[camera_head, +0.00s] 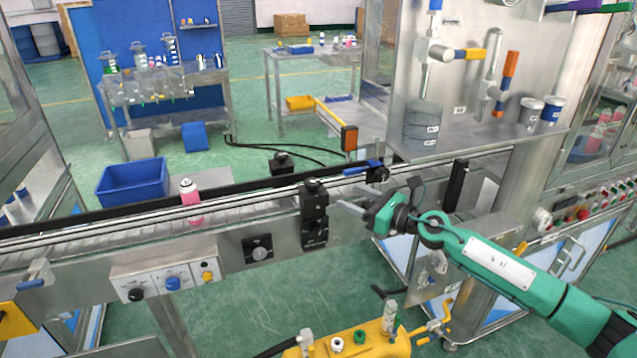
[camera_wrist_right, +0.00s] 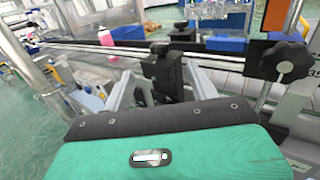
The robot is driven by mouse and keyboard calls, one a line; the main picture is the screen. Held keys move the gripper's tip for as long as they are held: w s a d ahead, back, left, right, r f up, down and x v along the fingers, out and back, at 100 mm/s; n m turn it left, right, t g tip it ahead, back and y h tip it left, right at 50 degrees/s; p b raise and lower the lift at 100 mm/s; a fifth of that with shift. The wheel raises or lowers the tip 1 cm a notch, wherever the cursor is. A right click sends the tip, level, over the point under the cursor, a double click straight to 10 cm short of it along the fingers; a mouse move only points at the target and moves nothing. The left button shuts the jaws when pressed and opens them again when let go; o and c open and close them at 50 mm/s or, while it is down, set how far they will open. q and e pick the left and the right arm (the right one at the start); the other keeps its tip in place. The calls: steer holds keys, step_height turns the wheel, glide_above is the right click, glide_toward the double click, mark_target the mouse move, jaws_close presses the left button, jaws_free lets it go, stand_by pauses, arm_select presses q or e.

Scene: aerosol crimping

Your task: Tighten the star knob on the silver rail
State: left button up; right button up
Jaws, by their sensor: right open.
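A black star knob (camera_wrist_right: 287,62) with a lobed rim stands at the right of the right wrist view. It seems to be the small dark knob (camera_head: 376,173) by the conveyor rail in the head view. The silver rail (camera_head: 240,190) runs along the conveyor. My right gripper (camera_head: 343,199) is open and empty, pointing left along the conveyor's near side. Its two grey fingers also show in the right wrist view (camera_wrist_right: 158,84), with the knob outside them, to the right. A black clamp block (camera_head: 314,215) stands beyond the fingertips. My left gripper is not in view.
A pink bottle with a white cap (camera_head: 192,205) stands on the conveyor to the left. A control box with dials (camera_head: 165,278) is on the conveyor's front. A steel cabinet (camera_head: 480,90) stands behind my right arm. A yellow unit (camera_head: 370,343) is at the bottom.

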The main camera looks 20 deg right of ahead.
mark_target(319, 184)
steer(key=p+x, duration=0.2)
steer(key=x, duration=0.9)
steer(key=shift+w+p, duration=0.15)
steer(key=shift+p, duration=0.2)
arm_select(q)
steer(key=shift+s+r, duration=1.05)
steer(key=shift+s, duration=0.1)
arm_select(e)
steer(key=shift+x, duration=0.75)
steer(key=c, duration=1)
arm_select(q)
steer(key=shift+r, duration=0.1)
